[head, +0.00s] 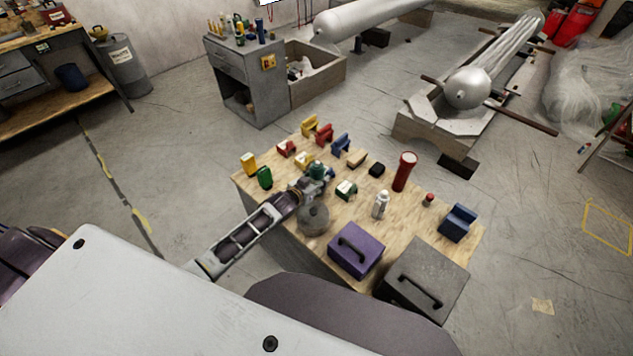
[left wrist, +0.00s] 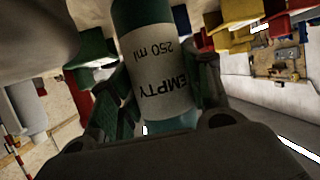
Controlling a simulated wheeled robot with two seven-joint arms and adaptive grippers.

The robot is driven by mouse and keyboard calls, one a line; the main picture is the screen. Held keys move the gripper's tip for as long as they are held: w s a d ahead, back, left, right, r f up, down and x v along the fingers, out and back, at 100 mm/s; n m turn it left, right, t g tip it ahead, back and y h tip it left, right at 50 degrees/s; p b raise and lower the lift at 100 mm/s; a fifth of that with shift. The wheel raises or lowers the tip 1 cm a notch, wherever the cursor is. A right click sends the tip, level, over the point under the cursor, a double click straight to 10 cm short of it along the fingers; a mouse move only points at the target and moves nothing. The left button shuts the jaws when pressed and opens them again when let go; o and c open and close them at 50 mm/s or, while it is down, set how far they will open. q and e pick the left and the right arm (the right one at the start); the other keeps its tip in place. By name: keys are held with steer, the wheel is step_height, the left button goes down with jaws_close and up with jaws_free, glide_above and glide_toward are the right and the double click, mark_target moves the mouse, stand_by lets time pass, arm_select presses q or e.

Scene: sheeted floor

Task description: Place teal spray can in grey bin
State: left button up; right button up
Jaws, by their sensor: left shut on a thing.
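The teal spray can (head: 317,168) is in my left gripper (head: 316,180), over the left part of the wooden-topped table. In the left wrist view the can (left wrist: 160,75) sits between the two fingers, with a white label reading "EMPTY" and "250 ml"; its ends are partly out of view. A grey box with a black handle (head: 440,265) stands at the table's front right. A round grey thing (head: 313,219) is just below my gripper near the front edge. I cannot tell whether either is the grey bin. My right gripper is not in view.
Several small coloured bins stand at the back. Some bare wood shows between them.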

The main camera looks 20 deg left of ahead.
arm_select(q)
steer(key=shift+f, duration=0.35)
steer(key=shift+f, duration=0.15)
steer(key=o, duration=1.1)
steer(key=shift+c, duration=0.2)
steer(key=shift+r, duration=0.2)
steer(key=v, duration=1.2)
steer(key=shift+o, duration=0.2)
